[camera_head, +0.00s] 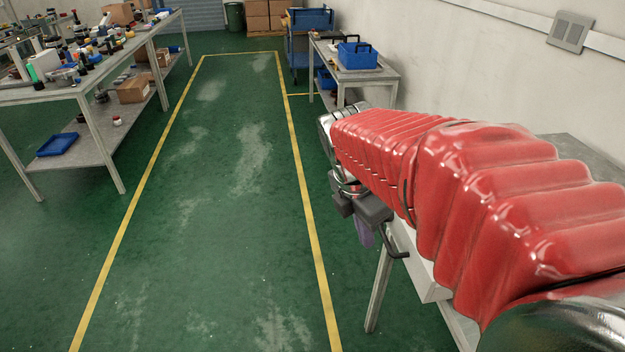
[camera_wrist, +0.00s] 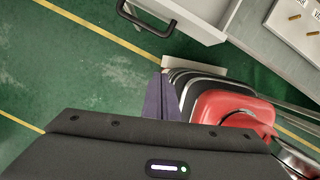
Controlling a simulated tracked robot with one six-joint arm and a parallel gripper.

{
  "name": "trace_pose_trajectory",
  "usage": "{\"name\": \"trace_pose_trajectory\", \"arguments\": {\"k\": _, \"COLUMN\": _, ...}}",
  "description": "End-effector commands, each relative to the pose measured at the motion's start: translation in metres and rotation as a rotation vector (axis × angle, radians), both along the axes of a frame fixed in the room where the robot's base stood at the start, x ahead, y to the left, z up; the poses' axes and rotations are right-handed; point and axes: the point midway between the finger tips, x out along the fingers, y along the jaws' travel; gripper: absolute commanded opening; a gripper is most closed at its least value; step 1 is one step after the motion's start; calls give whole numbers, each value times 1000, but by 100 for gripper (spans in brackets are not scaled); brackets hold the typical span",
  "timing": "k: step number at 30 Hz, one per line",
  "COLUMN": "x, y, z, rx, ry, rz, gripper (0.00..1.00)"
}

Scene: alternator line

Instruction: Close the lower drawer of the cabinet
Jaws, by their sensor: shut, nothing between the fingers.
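A pale grey drawer (camera_wrist: 188,18) with a dark bar handle (camera_wrist: 146,20) shows at the top of the wrist view, cut off by the frame edge. It appears pulled out; I cannot tell how far, nor whether it is the lower one. In the head view its pale front (camera_head: 425,270) and dark handle (camera_head: 393,246) show partly beneath my red-sleeved arm, which hides most of the cabinet. My gripper (camera_head: 364,234) has purple fingers, shut and empty, pointing down close to the handle in the picture. The fingers also show in the wrist view (camera_wrist: 162,98), apart from the handle.
A pale panel with small brass pieces (camera_wrist: 296,22) lies at the wrist view's upper right. A green floor lane (camera_head: 220,200) with yellow lines is clear to the left. A cluttered workbench (camera_head: 90,90) stands left; a bench with a blue bin (camera_head: 357,57) stands behind my arm.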

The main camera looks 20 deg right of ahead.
Motion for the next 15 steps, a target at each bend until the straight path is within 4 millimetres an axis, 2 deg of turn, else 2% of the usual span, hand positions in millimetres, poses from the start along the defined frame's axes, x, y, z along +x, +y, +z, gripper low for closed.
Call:
{"name": "trace_pose_trajectory", "arguments": {"k": 8, "x": 0, "y": 0, "z": -1, "rx": 0, "ry": -1, "rz": -1, "gripper": 0}}
{"name": "trace_pose_trajectory", "arguments": {"k": 15, "x": 0, "y": -4, "z": -17, "rx": 1, "ry": 1, "rz": -2, "gripper": 0}}
